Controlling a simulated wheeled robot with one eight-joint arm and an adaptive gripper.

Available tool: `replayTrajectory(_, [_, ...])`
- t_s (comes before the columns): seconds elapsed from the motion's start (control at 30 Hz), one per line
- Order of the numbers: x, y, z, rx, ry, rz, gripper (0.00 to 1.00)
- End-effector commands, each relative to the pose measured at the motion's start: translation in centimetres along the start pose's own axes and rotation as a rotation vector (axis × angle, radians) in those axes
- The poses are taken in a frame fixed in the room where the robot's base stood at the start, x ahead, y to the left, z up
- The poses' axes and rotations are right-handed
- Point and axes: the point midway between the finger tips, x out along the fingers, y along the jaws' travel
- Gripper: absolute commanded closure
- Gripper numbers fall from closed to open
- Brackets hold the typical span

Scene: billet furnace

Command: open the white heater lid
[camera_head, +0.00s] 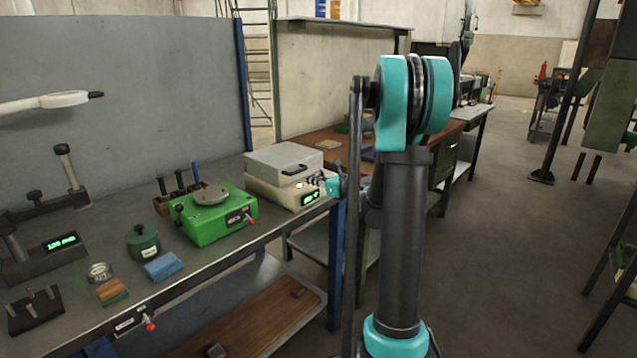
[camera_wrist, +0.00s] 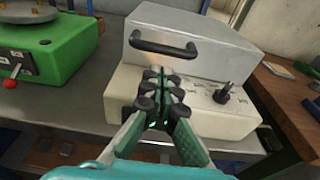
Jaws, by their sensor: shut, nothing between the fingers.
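The white heater (camera_head: 284,194) stands at the right end of the grey workbench. Its grey-white lid (camera_head: 276,165) is down on the cream base and has a black bar handle (camera_head: 295,168) on its front. In the wrist view the lid (camera_wrist: 200,62) fills the upper middle, with the handle (camera_wrist: 162,46) at its upper left. My gripper (camera_wrist: 160,78) is shut and empty, in front of the base and below the handle, apart from it. In the head view my gripper (camera_head: 322,181) shows small at the heater's right front. Part of the base front is hidden behind my fingers.
A green device (camera_head: 216,220) with a round plate stands left of the heater. A green pot (camera_head: 143,242), a blue block (camera_head: 163,266) and a black stand (camera_head: 42,256) are further left. A wooden-topped bench (camera_head: 330,143) stands behind. Open floor lies to the right.

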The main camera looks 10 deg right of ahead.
Motion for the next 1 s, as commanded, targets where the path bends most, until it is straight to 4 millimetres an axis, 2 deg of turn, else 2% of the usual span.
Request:
replayTrajectory(0.1, [1.9, 0.1, 0.0, -0.001, 0.0, 0.002, 1.0])
replayTrajectory(0.3, [3.5, 0.0, 0.0, -0.002, 0.001, 0.0, 1.0])
replayTrajectory(0.77, [3.7, 0.0, 0.1, -0.002, 0.003, 0.0, 1.0])
replayTrajectory(1.0, [3.7, 0.1, 1.3, -0.003, 0.042, 0.0, 1.0])
